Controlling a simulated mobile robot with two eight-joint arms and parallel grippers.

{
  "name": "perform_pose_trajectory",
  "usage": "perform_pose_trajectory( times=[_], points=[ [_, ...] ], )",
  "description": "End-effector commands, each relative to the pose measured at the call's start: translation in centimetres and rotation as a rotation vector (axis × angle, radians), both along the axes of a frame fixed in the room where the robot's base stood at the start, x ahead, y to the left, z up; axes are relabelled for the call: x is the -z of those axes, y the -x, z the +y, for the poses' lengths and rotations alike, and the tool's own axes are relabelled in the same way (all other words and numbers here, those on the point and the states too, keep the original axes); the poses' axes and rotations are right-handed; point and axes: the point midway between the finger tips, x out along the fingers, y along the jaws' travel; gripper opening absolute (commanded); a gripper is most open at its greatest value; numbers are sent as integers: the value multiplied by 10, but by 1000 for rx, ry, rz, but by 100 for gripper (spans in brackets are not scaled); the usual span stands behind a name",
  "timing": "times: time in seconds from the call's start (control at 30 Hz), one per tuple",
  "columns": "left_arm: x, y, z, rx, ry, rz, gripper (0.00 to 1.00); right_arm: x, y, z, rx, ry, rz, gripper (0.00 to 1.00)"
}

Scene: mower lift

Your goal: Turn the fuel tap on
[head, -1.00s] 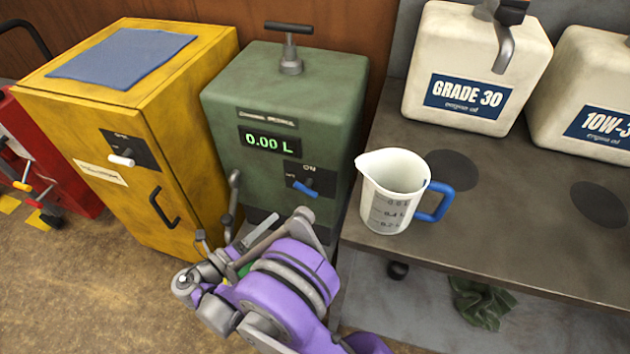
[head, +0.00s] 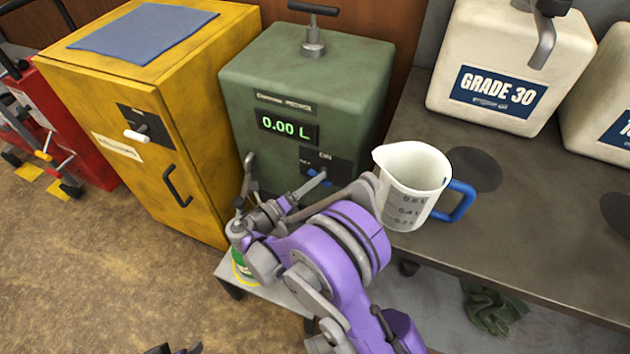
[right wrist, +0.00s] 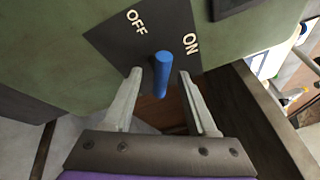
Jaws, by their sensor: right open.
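The blue tap lever (head: 314,179) is on a dark plate on the front of the green dispenser (head: 300,82). In the right wrist view the plate (right wrist: 125,45) reads OFF at upper left and ON at right. The lever (right wrist: 163,75) points toward the camera below and between these words; its exact setting is hard to tell. My right gripper (right wrist: 166,100) is open, with one finger on each side of the lever and visible gaps to it. In the head view my right gripper (head: 315,185) partly covers the lever. My left gripper cannot be made out.
The dispenser display (head: 284,128) reads 0.00 L. A yellow cabinet (head: 185,95) with a white lever stands left. A measuring jug (head: 405,185) with a blue handle stands on the workbench (head: 560,240), close to my right arm. Oil containers (head: 500,60) stand behind.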

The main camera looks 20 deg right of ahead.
Motion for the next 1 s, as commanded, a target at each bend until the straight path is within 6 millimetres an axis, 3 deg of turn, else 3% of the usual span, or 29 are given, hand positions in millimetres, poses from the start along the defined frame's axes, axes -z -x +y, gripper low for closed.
perform_pose_trajectory(
  times=[0.37, 0.7, 1.0],
  points=[
    [1, 0, 0, 0, 0, 0, 73, 0, -2, -6, -1, 0, 0, 58],
    [1, 0, 0, 0, 0, 0, 73, 0, -2, -6, -1, 0, 0, 0],
    [0, 0, 0, 0, 0, 0, 73, 0, -2, -6, 0, -4, -5, 0]
  ],
)
